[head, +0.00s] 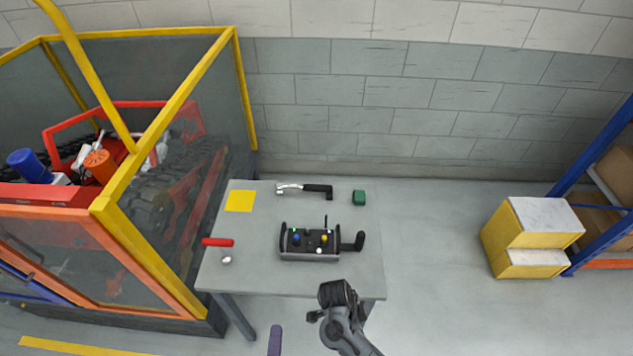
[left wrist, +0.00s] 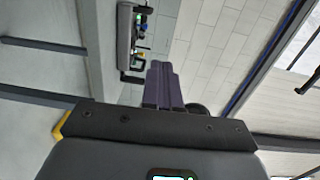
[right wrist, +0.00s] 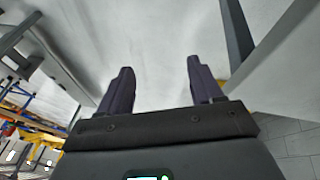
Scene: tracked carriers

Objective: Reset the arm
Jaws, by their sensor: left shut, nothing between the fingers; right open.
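My left gripper (head: 275,341) shows as purple fingers at the bottom edge of the head view, in front of the table. In the left wrist view its purple fingers (left wrist: 163,85) are pressed together with nothing between them. A grey and black link of my arm shows at the bottom centre of the head view, by the table's front right corner. In the right wrist view my right gripper (right wrist: 160,85) has its two purple fingers wide apart and empty. No right fingers can be made out in the head view.
A grey table (head: 250,275) carries a control box (head: 310,257), a black-handled tool (head: 318,190), a green block (head: 359,198), a yellow square (head: 239,201) and a red-handled item (head: 217,242). A yellow-framed enclosure (head: 165,110) stands left; yellow boxes (head: 500,240) stand right. Floor between is clear.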

